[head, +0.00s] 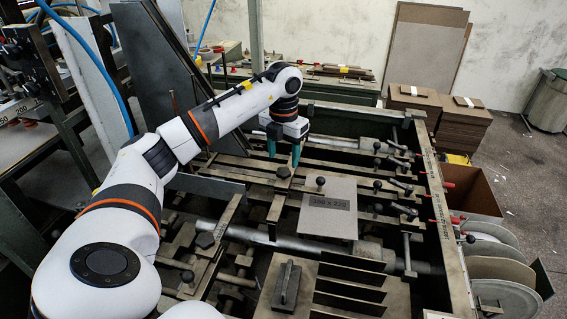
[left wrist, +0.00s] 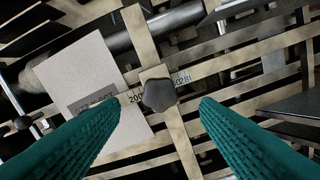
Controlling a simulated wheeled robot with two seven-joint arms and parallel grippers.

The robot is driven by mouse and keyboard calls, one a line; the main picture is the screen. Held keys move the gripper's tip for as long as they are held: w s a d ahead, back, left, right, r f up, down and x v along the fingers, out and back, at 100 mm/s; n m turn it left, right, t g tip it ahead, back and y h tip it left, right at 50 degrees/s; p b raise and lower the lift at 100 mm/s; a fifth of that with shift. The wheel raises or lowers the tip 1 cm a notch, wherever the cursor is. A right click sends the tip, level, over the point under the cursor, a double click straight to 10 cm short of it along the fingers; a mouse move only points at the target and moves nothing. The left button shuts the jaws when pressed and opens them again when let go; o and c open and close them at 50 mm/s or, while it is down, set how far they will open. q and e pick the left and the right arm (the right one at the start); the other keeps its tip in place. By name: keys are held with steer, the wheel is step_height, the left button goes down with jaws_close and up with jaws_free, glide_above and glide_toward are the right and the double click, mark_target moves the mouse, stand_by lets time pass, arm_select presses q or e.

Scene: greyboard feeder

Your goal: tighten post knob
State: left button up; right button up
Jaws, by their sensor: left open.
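The dark hexagonal post knob (left wrist: 159,94) sits on a metal bar crossing a marked rail, in the middle of the left wrist view. It also shows in the head view (head: 283,172), just below the fingers. My left gripper (head: 284,158) points down above it. Its two green fingers are open, one on each side of the knob in the left wrist view (left wrist: 160,106), with a gap on both sides. No contact shows. My right gripper is not in view.
Another dark hexagonal knob (head: 205,240) stands nearer left. Metal rails, rods and ball-ended levers (head: 403,186) surround the area. A tall dark plate (head: 160,75) rises behind my left arm.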

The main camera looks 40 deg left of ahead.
mark_target(283, 170)
arm_select(q)
steer(key=shift+f+p, duration=0.5)
steer(key=shift+f, duration=1.7)
steer(key=shift+c, duration=0.5)
steer(key=c, duration=0.9)
